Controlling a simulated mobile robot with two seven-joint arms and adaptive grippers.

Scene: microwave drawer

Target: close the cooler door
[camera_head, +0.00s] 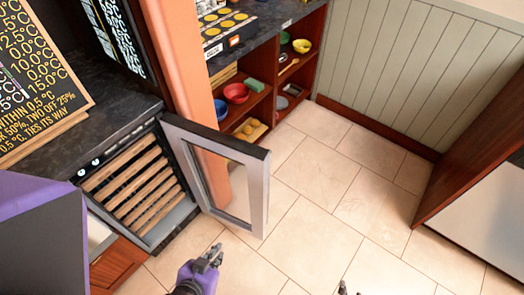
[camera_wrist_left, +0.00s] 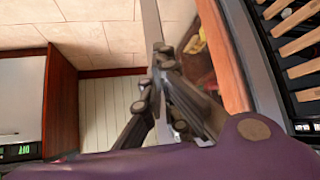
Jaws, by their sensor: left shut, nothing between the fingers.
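The cooler (camera_head: 135,190) stands at the left in the head view, with several wooden slatted shelves inside. Its grey-framed glass door (camera_head: 257,190) is swung wide open, out over the floor. My left gripper (camera_head: 214,254) is shut and empty, low in front of the opening and to the left of the door's free edge. In the left wrist view the closed fingers (camera_wrist_left: 160,62) overlap the door's frame; I cannot tell whether they touch it. The cooler's slats (camera_wrist_left: 297,45) show at the right there. Only dark tips of my right gripper (camera_head: 343,289) show at the bottom edge.
A dark counter (camera_head: 70,125) with a price board (camera_head: 35,75) lies above the cooler. An orange post (camera_head: 180,65) and red-brown shelves with bowls (camera_head: 237,93) stand behind the door. A wooden cabinet (camera_head: 465,165) is at the right. The tiled floor (camera_head: 340,200) between is clear.

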